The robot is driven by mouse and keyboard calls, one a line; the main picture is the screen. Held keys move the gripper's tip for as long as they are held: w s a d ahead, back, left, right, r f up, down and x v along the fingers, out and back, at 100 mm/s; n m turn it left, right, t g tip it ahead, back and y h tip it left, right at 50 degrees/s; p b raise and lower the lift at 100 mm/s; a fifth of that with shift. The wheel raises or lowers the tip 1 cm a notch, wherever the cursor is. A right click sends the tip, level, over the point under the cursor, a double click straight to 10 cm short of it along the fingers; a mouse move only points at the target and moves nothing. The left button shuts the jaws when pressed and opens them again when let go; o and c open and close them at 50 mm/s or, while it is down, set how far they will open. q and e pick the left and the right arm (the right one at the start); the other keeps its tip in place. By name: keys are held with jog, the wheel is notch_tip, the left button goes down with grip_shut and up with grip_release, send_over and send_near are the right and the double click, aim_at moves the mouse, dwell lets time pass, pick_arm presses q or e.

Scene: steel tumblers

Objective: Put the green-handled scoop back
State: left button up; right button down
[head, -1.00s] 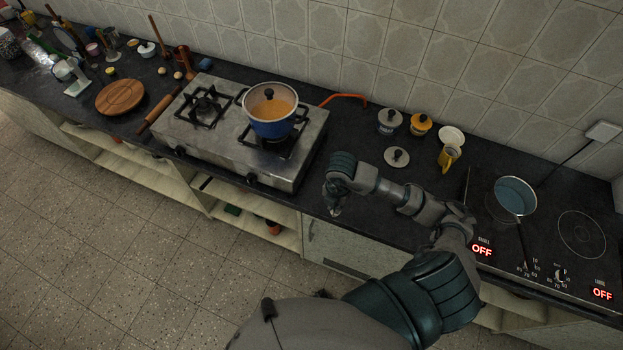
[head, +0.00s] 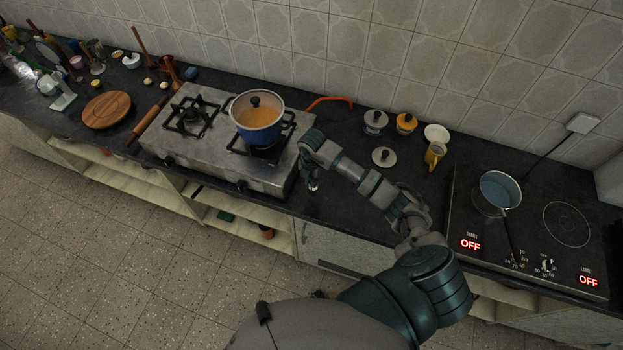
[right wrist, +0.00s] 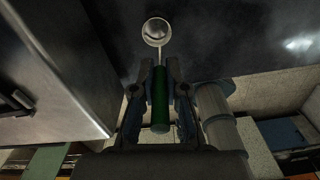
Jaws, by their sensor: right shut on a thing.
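My right gripper (head: 312,186) is at the front edge of the dark counter, just right of the gas stove. In the right wrist view, my right gripper (right wrist: 159,68) is shut on the green-handled scoop (right wrist: 160,100). The scoop's green handle lies between the fingers. Its round metal bowl (right wrist: 157,31) points away from the gripper, over the dark countertop. In the head view the scoop is too small and too hidden to make out clearly. My left gripper is not in view.
The gas stove (head: 205,167) with a blue pot (head: 259,126) stands left of the gripper. A pan (head: 497,190) sits on the cooktop. Counter (head: 345,135) behind the gripper is clear.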

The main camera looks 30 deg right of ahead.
jog(key=shift+d+f, duration=0.15)
jog(key=shift+d, duration=0.3)
jog(key=c, duration=1.3)
grip_release()
jog(key=shift+d, duration=0.15)
jog(key=shift+o, duration=0.5)
jog(key=shift+d, duration=0.15)
jog(key=shift+a+r, duration=0.35)
jog(key=shift+a, duration=0.05)
notch_tip(320, 180, up, 5)
jog(key=shift+a, duration=0.15)
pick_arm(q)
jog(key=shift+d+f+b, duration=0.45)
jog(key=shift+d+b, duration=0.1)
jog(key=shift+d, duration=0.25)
pick_arm(e)
notch_tip(320, 180, up, 6)
jog(key=shift+d+r, duration=0.2)
jog(key=shift+d, duration=0.1)
